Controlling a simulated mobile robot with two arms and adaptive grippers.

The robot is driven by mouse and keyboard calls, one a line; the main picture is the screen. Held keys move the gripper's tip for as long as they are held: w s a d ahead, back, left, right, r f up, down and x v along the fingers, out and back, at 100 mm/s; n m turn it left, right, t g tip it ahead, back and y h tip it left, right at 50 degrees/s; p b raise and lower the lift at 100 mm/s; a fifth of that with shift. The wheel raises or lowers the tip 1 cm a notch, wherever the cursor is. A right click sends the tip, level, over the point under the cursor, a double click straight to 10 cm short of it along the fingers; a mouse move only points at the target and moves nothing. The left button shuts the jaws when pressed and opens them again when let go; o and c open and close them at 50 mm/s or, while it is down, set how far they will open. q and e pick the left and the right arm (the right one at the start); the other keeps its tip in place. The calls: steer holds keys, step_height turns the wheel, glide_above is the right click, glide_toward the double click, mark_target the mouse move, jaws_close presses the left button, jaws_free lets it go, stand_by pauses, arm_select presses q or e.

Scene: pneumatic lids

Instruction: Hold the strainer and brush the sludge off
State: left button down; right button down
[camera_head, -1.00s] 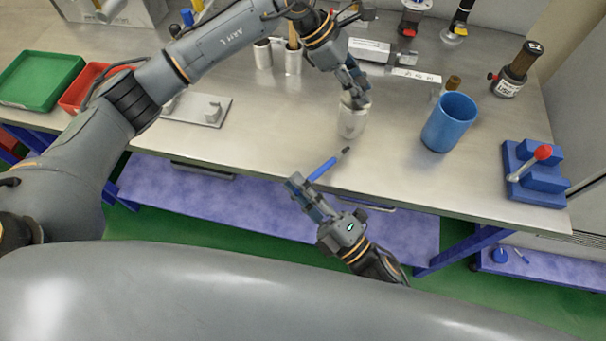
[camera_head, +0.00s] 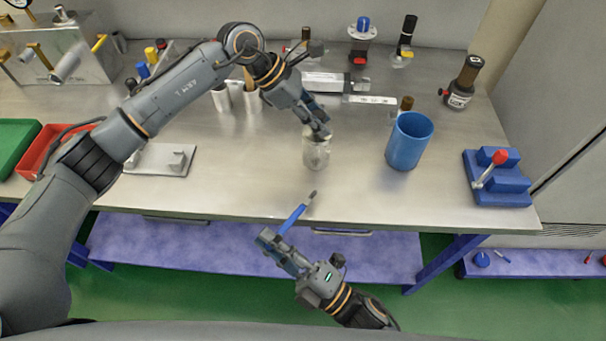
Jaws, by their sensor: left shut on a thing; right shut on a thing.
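The strainer (camera_head: 316,155) is a pale, whitish cylinder over the middle of the steel bench. My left gripper (camera_head: 319,131) is shut on its upper rim from above. I cannot tell whether its base touches the bench. The brush (camera_head: 292,219) has a blue handle and a dark tip. My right gripper (camera_head: 276,240) is shut on the handle's lower end, in front of the bench's front edge. The tip points up and right toward the strainer, below it in the picture and apart from it. Sludge on the strainer is too small to make out.
A blue cup (camera_head: 409,141) stands right of the strainer, with a blue fixture with a red-knobbed lever (camera_head: 497,178) further right. A metal plate (camera_head: 163,160), a red tray (camera_head: 48,150) and a green tray (camera_head: 14,146) are at left. The bench (camera_head: 240,185) is clear around the strainer.

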steer(key=shift+w+a+r, duration=0.15)
steer(key=shift+a+r, duration=0.05)
steer(key=shift+r, duration=0.45)
steer(key=shift+w+a+r, duration=0.15)
steer(key=shift+r, duration=0.45)
steer(key=shift+w+d, duration=0.1)
steer(key=shift+w, duration=2.65)
steer(key=shift+w, duration=0.6)
steer(key=shift+r, duration=0.15)
steer(key=shift+s+r, duration=0.1)
steer(key=shift+r, duration=0.35)
steer(key=shift+r, duration=0.55)
steer(key=shift+f, duration=0.15)
